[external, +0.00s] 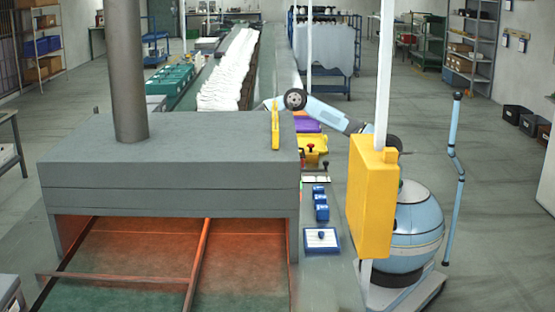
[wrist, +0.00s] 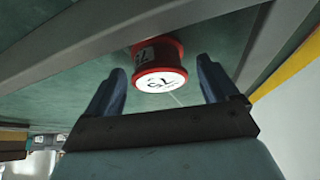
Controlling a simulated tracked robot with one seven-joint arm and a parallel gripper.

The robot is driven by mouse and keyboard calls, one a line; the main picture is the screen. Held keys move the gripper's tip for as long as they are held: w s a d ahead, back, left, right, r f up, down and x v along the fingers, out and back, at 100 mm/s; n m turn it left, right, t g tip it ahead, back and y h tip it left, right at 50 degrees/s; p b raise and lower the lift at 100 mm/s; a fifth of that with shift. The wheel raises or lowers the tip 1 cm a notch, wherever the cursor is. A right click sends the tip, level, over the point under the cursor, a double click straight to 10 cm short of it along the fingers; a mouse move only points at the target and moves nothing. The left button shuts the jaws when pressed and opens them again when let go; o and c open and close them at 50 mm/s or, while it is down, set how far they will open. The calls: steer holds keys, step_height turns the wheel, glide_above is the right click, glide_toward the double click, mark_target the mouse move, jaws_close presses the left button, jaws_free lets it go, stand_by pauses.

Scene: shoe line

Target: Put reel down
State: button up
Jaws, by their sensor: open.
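The reel (wrist: 158,66) has red flanges and a white label with dark marks. In the wrist view it stands on a green surface, a little beyond and between the two fingers. My gripper (wrist: 162,72) is open, with a blue-grey finger on each side of the reel and a visible gap to each. A thin pale thread shows by the reel's right side. In the external view my arm reaches left behind the grey oven-like housing, and I cannot make out the reel or the fingertips there.
The grey housing (external: 165,160) and a yellow upright (external: 275,130) stand close to my arm. Metal rails (wrist: 75,60) border the green surface in the wrist view. White shoe-like items (external: 228,70) line the belt. A yellow box (external: 371,200) stands in front of my body.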

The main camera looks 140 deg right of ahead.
steer(key=v, duration=1.1)
steer(key=shift+r, duration=0.35)
steer(key=shift+a, duration=0.1)
